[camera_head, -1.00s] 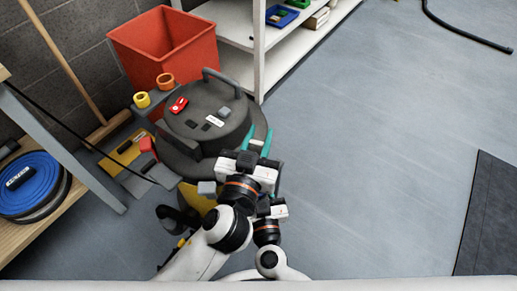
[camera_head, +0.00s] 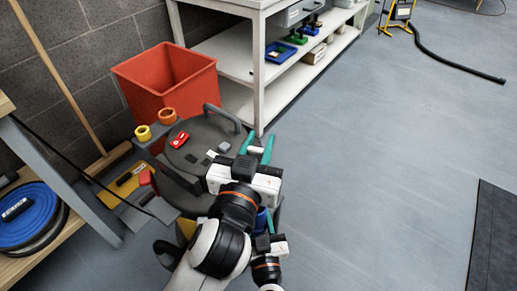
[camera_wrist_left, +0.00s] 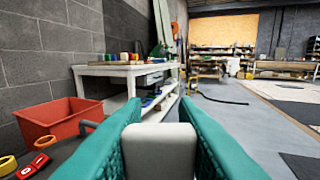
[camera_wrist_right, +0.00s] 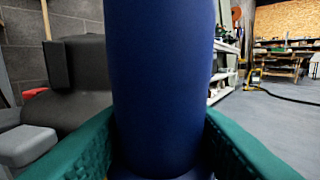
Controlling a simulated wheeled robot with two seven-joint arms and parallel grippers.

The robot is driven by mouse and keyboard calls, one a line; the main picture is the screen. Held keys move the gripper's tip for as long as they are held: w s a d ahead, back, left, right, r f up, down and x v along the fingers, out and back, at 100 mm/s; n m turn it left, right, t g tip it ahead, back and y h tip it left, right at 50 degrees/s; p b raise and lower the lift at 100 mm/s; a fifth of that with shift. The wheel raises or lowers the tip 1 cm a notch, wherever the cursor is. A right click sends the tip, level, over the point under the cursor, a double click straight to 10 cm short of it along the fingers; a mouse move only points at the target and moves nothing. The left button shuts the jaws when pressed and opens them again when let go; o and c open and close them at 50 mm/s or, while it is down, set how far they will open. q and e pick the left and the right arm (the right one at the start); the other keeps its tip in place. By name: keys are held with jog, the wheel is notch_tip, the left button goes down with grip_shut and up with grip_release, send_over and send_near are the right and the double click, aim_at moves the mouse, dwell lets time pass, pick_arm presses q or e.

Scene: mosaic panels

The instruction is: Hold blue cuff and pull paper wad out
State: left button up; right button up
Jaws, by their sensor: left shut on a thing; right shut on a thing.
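My left gripper (camera_head: 258,148) is shut on a pale grey-white paper wad (camera_wrist_left: 160,148), which fills the space between its teal fingers in the left wrist view. A bit of the wad shows between the fingers in the head view. My right gripper (camera_wrist_right: 160,130) is shut on the blue cuff (camera_wrist_right: 162,75), an upright dark blue tube in the right wrist view. In the head view a small part of the cuff (camera_head: 261,220) shows below the left gripper. The left arm hides most of the cuff and the right gripper there. The cuff's upper end is out of the right wrist view.
A dark round vacuum drum (camera_head: 205,140) with a lid handle stands just left of the grippers. A red-orange bin (camera_head: 165,85) is behind it. A white shelf unit (camera_head: 262,100) stands at the back. A blue hose coil (camera_head: 30,215) lies at left.

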pick_arm(q)
jog(key=shift+r, duration=1.15)
pick_arm(e)
jog(key=o, duration=1.1)
jog(key=shift+o, duration=0.2)
